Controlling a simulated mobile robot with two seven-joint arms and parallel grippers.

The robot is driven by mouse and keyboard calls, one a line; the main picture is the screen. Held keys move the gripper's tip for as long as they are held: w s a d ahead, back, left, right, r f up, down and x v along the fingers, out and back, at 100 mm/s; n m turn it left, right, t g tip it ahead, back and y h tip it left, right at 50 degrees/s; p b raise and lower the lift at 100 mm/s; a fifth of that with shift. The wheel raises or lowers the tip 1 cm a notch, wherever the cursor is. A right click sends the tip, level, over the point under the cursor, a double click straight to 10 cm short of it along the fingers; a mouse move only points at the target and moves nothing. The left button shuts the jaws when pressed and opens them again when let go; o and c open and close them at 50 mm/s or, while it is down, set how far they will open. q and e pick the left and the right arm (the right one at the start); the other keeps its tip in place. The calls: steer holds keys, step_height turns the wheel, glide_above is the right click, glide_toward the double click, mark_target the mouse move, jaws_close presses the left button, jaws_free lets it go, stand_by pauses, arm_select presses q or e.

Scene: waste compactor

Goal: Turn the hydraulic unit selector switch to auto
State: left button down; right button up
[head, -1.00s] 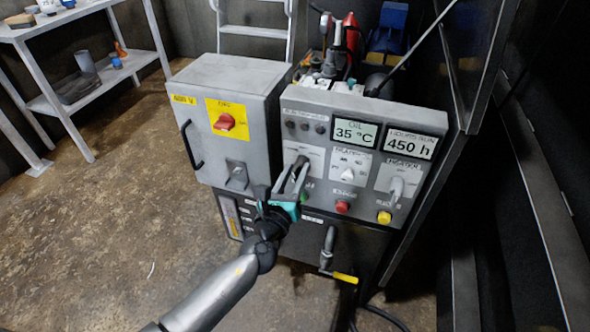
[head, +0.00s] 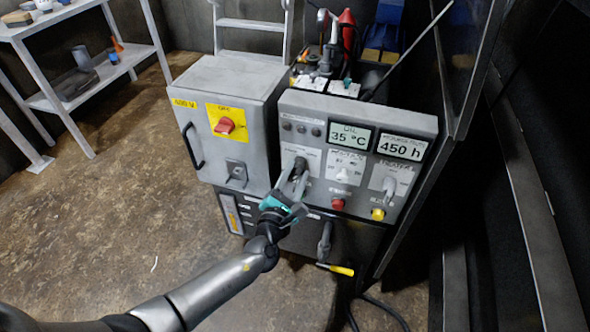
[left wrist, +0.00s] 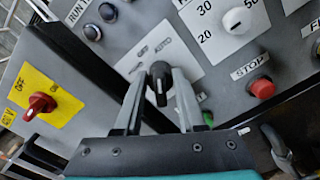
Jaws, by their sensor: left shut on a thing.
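The selector switch (left wrist: 160,84) is a black knob with a pale pointer line, on a white plate with an AUTO label (left wrist: 163,46) and another mark to its left. In the left wrist view the knob stands between the two fingers of my left gripper (left wrist: 158,92), which is shut on it. The knob's pointer line runs roughly up and down in that view; which mark it points to is hard to tell. In the head view the gripper (head: 297,175) reaches the control panel (head: 325,112) from below, mostly hiding the switch. My right gripper is not in view.
A red rotary switch (head: 225,126) on yellow sits on the grey cabinet to the left. Right of the gripper are a white dial (head: 343,176), a red STOP button (left wrist: 262,88), a yellow button (head: 378,213) and a grey lever (head: 389,187). A yellow-handled crank (head: 335,268) hangs below.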

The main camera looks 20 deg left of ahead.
arm_select(q)
steer(key=shift+f+m+p, duration=0.15)
steer(key=shift+m+p, duration=0.25)
steer(key=shift+m, duration=0.7)
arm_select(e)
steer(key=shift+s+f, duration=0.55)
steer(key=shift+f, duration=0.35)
arm_select(q)
steer(key=c, duration=0.9)
jaws_free()
steer(key=shift+o, duration=0.2)
steer(key=shift+s, duration=0.15)
steer(key=shift+s, duration=0.3)
steer(key=s+p, duration=0.3)
steer(key=s, duration=1.1)
steer(key=shift+s+a+p, duration=0.25)
steer(key=shift+p, duration=0.1)
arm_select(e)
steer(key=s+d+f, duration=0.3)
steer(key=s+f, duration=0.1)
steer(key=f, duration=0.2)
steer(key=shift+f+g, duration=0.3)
